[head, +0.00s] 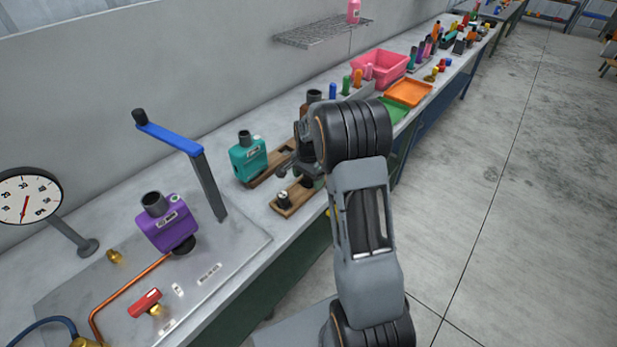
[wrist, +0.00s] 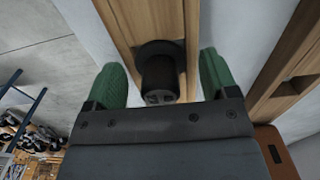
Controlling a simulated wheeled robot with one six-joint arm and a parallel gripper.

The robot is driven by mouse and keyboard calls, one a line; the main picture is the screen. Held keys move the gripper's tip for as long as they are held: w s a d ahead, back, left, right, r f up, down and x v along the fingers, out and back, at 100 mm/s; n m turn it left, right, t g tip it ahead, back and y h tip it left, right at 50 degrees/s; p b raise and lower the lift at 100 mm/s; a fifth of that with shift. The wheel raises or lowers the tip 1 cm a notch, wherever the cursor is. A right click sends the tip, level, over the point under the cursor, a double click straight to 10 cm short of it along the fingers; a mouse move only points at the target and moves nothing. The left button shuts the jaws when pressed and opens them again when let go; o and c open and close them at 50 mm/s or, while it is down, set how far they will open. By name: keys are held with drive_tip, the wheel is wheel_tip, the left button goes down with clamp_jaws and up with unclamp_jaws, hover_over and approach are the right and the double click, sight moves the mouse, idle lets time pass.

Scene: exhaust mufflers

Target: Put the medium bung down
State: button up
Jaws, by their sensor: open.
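A black bung (wrist: 158,82), a cylinder on a wider dark flange, stands on a wooden board (wrist: 122,22) in the wrist view. I take it for the medium bung. My gripper (wrist: 162,75) is open, with one green finger on each side of the bung and a visible gap to both. In the head view my gripper (head: 306,166) is over the front wooden board (head: 296,206), largely hidden by my arm. Another small bung (head: 284,199), dark with a pale marking, stands on that board to the left of my gripper.
A teal muffler (head: 248,160) stands by the rear wooden board (head: 268,176). To the left are a purple muffler (head: 168,226) and a blue-handled lever (head: 170,138) on a metal plate. A pink bin (head: 379,66) and orange tray (head: 408,93) are farther along the bench.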

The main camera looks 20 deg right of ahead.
wheel_tip(320, 180, up, 12)
drive_tip(key=s+a+r+n+t, duration=0.2)
drive_tip(key=s+a+r+n, duration=0.4)
drive_tip(key=s, duration=0.4)
drive_tip(key=s+a+n+t, duration=0.1)
drive_tip(key=s+a+n, duration=0.1)
drive_tip(key=s, duration=0.4)
drive_tip(key=s+a+f+n+t, duration=0.1)
drive_tip(key=s+a+n, duration=0.1)
drive_tip(key=s+n, duration=0.3)
drive_tip(key=shift+s+a+f, duration=0.3)
drive_tip(key=shift+s, duration=0.2)
